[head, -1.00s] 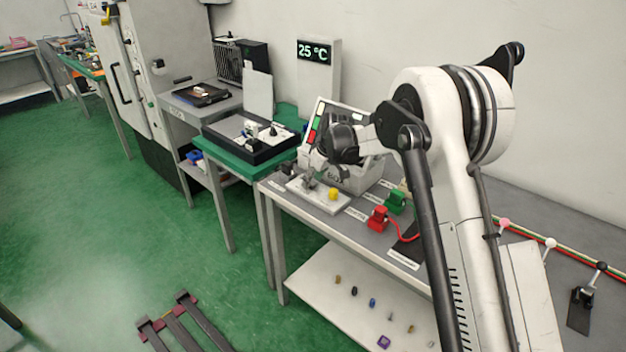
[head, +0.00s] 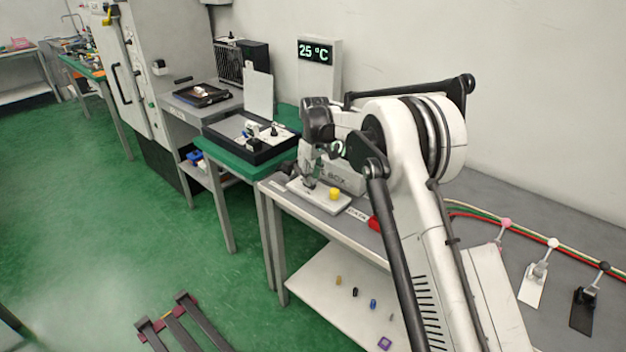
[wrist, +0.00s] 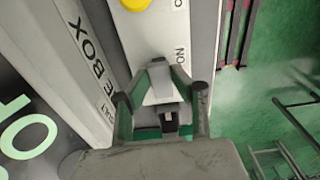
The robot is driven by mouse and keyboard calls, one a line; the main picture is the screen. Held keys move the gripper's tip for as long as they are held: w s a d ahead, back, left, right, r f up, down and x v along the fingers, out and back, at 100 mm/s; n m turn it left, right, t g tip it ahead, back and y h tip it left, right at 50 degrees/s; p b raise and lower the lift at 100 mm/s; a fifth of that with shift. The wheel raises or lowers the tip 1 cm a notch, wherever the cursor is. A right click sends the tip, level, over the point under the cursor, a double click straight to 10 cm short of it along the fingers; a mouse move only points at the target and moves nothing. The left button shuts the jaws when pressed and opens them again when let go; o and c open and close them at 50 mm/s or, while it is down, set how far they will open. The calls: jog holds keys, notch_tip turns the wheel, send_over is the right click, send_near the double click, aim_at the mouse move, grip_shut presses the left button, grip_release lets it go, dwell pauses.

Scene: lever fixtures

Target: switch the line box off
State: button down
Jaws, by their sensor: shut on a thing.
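The line box (head: 345,177) is a pale box on the bench, its "BOX" lettering partly hidden by my arm. It also shows in the wrist view (wrist: 88,75). In front of it lies a white plate (head: 322,203) with a yellow knob (head: 334,193) and a small switch lever. My gripper (head: 310,184) points down at the plate's left part. In the wrist view, my gripper (wrist: 160,92) is closed around the grey switch lever (wrist: 160,84), beside an "ON" label (wrist: 180,53). The fingers hide part of the lever, so its exact position is hard to tell.
A red fixture (head: 375,223) is mostly hidden behind my arm. A black-rimmed tray (head: 252,158) stands on the green table at left. Pink, white and black-tipped levers (head: 541,262) stand at right. Small items lie on the lower shelf (head: 320,282). The floor at left is largely open.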

jog(key=shift+w+a+g+h, duration=0.1)
jog(key=shift+g+h, duration=0.2)
jog(key=shift+h, duration=0.1)
jog(key=c, duration=1.5)
grip_release()
jog(key=shift+r, duration=0.15)
jog(key=r, duration=1.2)
jog(key=shift+w+a, duration=0.15)
jog(key=shift+a, duration=0.05)
jog(key=shift+f, duration=0.1)
